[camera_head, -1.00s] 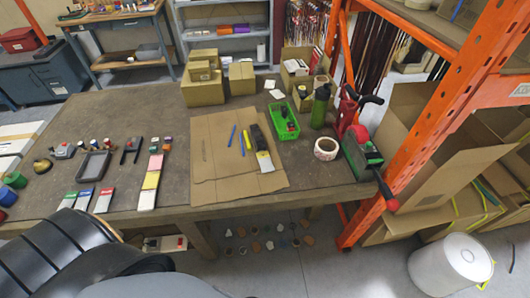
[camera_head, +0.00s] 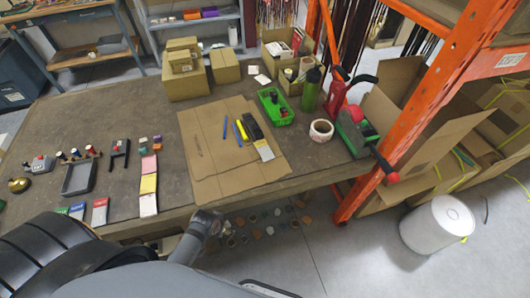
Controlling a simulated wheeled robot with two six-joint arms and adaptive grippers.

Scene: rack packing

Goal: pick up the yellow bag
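I cannot make out a clear yellow bag. A flat yellow piece (camera_head: 148,183) lies on the left part of the table, in a column of flat pieces with a pale one above it and a pinkish-white one below. A thin yellow marker (camera_head: 241,130) lies on the cardboard sheet, between a blue marker and a black-handled brush. Neither gripper shows. A grey jointed part at the bottom centre, in front of the table edge, looks like one of my arms.
The table (camera_head: 130,110) also holds a cardboard sheet (camera_head: 207,150), cardboard boxes (camera_head: 185,82), a green basket (camera_head: 275,107), a tape roll (camera_head: 321,130) and a dark tray (camera_head: 79,178). An orange rack post (camera_head: 425,90) stands at right. A white drum (camera_head: 438,226) is on the floor.

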